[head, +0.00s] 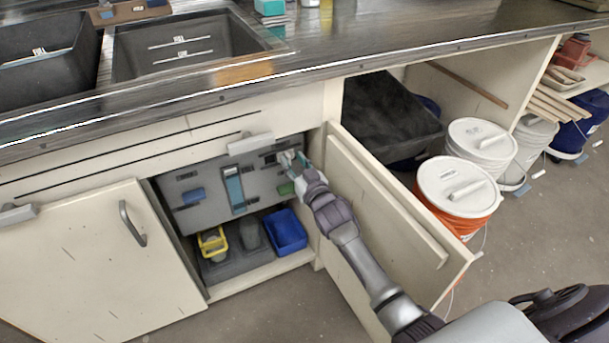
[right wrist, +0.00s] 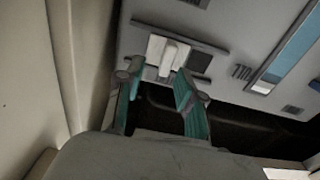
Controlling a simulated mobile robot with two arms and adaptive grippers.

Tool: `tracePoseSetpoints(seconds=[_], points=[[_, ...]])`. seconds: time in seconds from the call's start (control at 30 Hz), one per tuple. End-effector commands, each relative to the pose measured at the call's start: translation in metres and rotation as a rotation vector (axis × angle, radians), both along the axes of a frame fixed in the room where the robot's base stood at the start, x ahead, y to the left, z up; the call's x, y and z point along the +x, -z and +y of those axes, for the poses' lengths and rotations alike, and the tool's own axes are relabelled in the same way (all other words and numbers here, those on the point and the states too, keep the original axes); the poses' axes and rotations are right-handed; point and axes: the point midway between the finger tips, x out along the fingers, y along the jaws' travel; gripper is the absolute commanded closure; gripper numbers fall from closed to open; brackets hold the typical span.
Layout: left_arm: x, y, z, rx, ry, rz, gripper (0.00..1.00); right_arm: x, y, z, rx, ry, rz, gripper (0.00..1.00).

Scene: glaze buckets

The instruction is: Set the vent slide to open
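A white slide with a raised knob (right wrist: 168,56) sits between two dark rails on the grey panel (right wrist: 230,22). I take it for the vent slide; no readable label shows. In the right wrist view a dark square (right wrist: 201,61) lies right of it. My right gripper (right wrist: 155,82) is open, its teal fingers to either side of the knob's near end; I cannot tell whether they touch it. In the head view my right gripper (head: 290,160) is at the upper right of the panel (head: 212,178) inside the open cabinet and largely hides the slide. My left gripper is out of view.
The open cabinet door (head: 385,205) stands close beside my right arm. The panel also bears a blue strip gauge (head: 234,190) and a blue part (head: 193,196). Below are a yellow item (head: 212,243) and a blue bin (head: 286,232). Lidded buckets (head: 457,187) stand at right.

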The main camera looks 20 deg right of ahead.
Motion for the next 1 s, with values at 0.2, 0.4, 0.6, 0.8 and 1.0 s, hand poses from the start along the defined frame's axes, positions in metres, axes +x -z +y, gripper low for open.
tracePoseSetpoints(seconds=[0.2,0.4,0.6,0.8,1.0], points=[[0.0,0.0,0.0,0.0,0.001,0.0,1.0,-0.05,0.002,-0.002,-0.002,0.0,0.004,0.62],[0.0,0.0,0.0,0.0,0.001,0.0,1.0,-0.085,0.001,-0.004,-0.001,0.002,0.003,0.62],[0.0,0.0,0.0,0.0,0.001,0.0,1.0,-0.101,0.0,-0.005,-0.001,0.002,0.002,0.62],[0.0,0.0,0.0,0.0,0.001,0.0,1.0,-0.102,0.0,-0.005,-0.001,0.002,0.001,0.62],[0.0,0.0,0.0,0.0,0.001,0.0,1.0,-0.102,0.0,-0.005,-0.001,0.002,0.001,0.62]])
